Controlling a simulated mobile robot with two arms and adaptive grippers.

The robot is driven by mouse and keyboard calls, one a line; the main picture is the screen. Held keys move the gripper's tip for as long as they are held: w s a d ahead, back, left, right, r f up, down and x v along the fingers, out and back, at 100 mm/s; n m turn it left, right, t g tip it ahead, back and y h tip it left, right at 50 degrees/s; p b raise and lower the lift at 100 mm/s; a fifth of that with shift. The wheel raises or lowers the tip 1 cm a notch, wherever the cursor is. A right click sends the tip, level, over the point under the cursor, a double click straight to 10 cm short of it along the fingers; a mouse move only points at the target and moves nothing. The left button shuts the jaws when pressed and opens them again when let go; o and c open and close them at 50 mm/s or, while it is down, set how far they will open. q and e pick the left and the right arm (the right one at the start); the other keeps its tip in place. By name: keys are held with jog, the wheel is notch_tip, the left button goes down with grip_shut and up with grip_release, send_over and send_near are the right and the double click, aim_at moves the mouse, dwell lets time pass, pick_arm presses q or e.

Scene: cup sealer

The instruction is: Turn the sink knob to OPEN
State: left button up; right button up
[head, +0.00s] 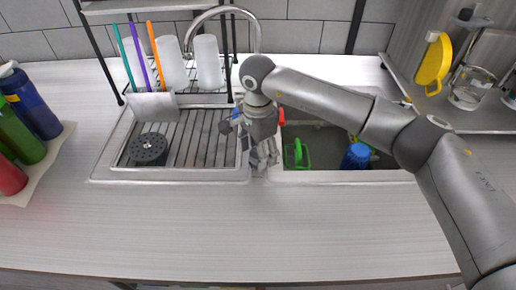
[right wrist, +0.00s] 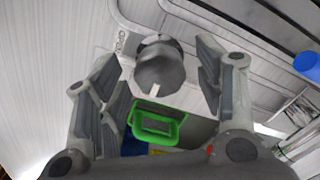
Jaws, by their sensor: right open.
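The sink knob (right wrist: 160,66) shows in the right wrist view as a round grey knob with a short white pointer mark. The word OPEN is printed on the pale surface to its upper left, and the white mark points away from it. My right gripper (right wrist: 157,76) is open, with one finger on each side of the knob and gaps between. In the head view my right gripper (head: 262,157) hangs at the front part of the sink divider and hides the knob. My left gripper is not in view.
The curved faucet (head: 222,10) rises behind the sink. A dish rack with white cups stands at the back left. The right basin holds a green object (head: 297,154) and a blue cup (head: 356,157). Bottles (head: 32,105) stand at far left. The front counter is clear.

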jog(key=shift+c, duration=0.2)
jog(key=c, duration=1)
jog(key=shift+f+m+b, duration=0.2)
jog(key=shift+m+b, duration=0.6)
jog(key=shift+b, duration=0.3)
jog(key=m+b, duration=0.2)
jog(key=shift+b, duration=0.3)
jog(key=m+b, duration=0.3)
jog(key=m, duration=0.1)
jog(key=m+b, duration=0.3)
jog(key=m, duration=0.2)
jog(key=shift+m, duration=0.3)
pick_arm(q)
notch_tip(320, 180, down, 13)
jog(key=b, duration=0.2)
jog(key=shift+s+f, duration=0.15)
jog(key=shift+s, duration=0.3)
pick_arm(e)
jog(key=m, duration=0.4)
jog(key=shift+r+m, duration=0.2)
jog(key=shift+m, duration=0.1)
